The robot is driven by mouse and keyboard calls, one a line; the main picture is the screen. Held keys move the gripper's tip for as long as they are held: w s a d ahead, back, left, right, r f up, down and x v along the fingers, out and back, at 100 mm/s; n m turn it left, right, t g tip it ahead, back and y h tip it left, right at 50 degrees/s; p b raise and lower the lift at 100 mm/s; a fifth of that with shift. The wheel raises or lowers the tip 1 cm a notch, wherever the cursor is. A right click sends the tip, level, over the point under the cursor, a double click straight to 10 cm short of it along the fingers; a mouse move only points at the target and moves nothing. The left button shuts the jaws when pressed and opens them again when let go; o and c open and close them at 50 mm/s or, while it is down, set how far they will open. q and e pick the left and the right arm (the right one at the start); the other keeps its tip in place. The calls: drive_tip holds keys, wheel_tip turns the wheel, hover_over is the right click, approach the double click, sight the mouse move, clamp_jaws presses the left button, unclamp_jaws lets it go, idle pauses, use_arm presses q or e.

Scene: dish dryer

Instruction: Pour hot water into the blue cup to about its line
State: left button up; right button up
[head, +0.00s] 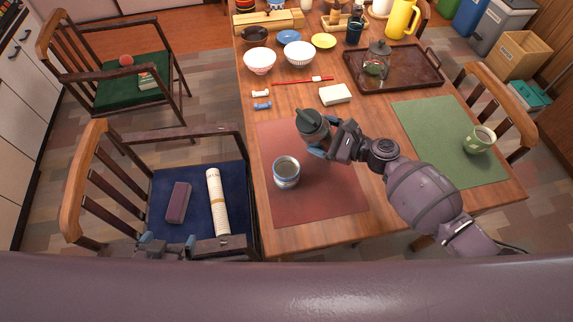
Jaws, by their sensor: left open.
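The blue cup (286,178) stands upright on the near left of the red-brown mat (318,205). Its inside looks grey, and I cannot make out the line or the water level. My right gripper (327,147) reaches in from the right and is shut on a dark grey-green jug (312,130). The jug is above and to the right of the cup, apart from it. I cannot tell its exact tilt or its contents. My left gripper (168,245) is open and empty, low at the left by the blue-seated chair, partly hidden.
A green mat (445,115) with a green cup (479,140) is at the right. A brown tray (415,67) with a glass teapot (377,60), bowls (299,54) and a white block (335,94) stand farther back. Chairs flank the table. The front of the red-brown mat is clear.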

drive_tip(key=shift+s+a+n+h+p, duration=0.2)
drive_tip(key=shift+a+n+h+p, duration=0.15)
drive_tip(key=shift+n, duration=0.65)
use_arm(q)
drive_tip(key=shift+w+d+r, duration=0.1)
drive_tip(key=shift+w+r, duration=0.25)
drive_tip(key=shift+r, duration=0.25)
drive_tip(key=shift+w+d+r, duration=0.1)
drive_tip(key=shift+w+r, duration=0.25)
drive_tip(key=shift+r, duration=0.25)
use_arm(e)
drive_tip(key=shift+d+f+n+h, duration=0.1)
drive_tip(key=shift+f+n+h, duration=0.15)
drive_tip(key=shift+n, duration=0.15)
use_arm(q)
drive_tip(key=shift+s+a, duration=0.1)
drive_tip(key=shift+s, duration=0.05)
use_arm(e)
drive_tip(key=shift+f, duration=0.1)
use_arm(q)
drive_tip(key=shift+s+f, duration=0.2)
drive_tip(key=shift+f, duration=0.05)
use_arm(e)
drive_tip(key=shift+w+d+f+n, duration=0.1)
drive_tip(key=shift+n, duration=0.2)
